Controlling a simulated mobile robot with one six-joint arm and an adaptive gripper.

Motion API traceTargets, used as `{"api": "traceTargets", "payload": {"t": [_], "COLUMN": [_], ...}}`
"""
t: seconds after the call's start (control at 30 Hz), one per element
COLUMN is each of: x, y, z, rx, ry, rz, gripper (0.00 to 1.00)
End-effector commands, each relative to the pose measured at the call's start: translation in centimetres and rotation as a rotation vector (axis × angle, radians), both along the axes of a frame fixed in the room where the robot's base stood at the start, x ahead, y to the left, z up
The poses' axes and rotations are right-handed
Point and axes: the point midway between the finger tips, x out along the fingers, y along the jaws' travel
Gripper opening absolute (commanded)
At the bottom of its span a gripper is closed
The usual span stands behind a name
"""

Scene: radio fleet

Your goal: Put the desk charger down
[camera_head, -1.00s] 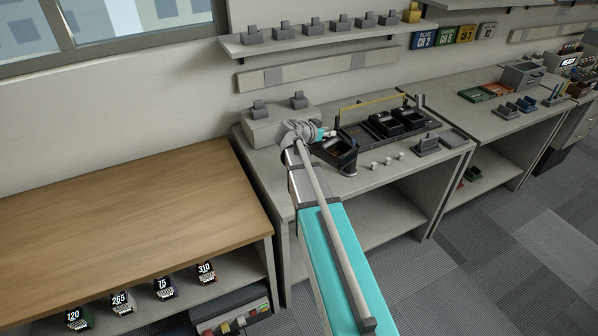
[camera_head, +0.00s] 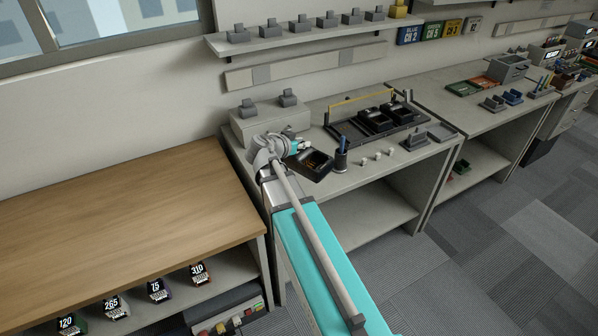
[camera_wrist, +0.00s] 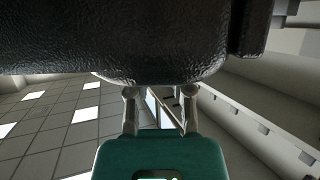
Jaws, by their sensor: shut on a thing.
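The desk charger (camera_head: 316,164) is a black, block-shaped thing with an open pocket on top. It is held tilted over the front left part of the grey workbench (camera_head: 340,185), and I cannot tell whether it touches the bench. My gripper (camera_head: 297,149) is shut on its left side. In the wrist view the charger's dark textured underside (camera_wrist: 150,40) fills the top of the picture, and my gripper (camera_wrist: 160,88) has its finger links running up to it. The fingertips are hidden behind the charger.
A dark pen cup (camera_head: 341,160) stands just right of the charger, with several small white blocks (camera_head: 377,156) beyond. A black tray (camera_head: 352,137) holding black chargers lies behind. A grey box (camera_head: 247,128) stands at back left. Bare bench shows along the front.

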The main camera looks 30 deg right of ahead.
Motion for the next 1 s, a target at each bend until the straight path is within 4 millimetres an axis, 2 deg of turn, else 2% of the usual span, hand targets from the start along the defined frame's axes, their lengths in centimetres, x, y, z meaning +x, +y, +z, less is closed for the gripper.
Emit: {"api": "traceTargets", "payload": {"t": [0.13,0.57,0.77,1.0], "x": [-0.7,0.1,2.6,6.7], "y": [0.9,0.8,0.3,-0.6], "z": [0.0,-0.3,-1.6,-3.5], "rx": [0.000,0.001,0.001,0.001], "ry": [-0.001,-0.001,-0.001,-0.001], "rz": [0.008,0.009,0.009,0.009], "gripper": [0.00,0.00,0.00,0.00]}}
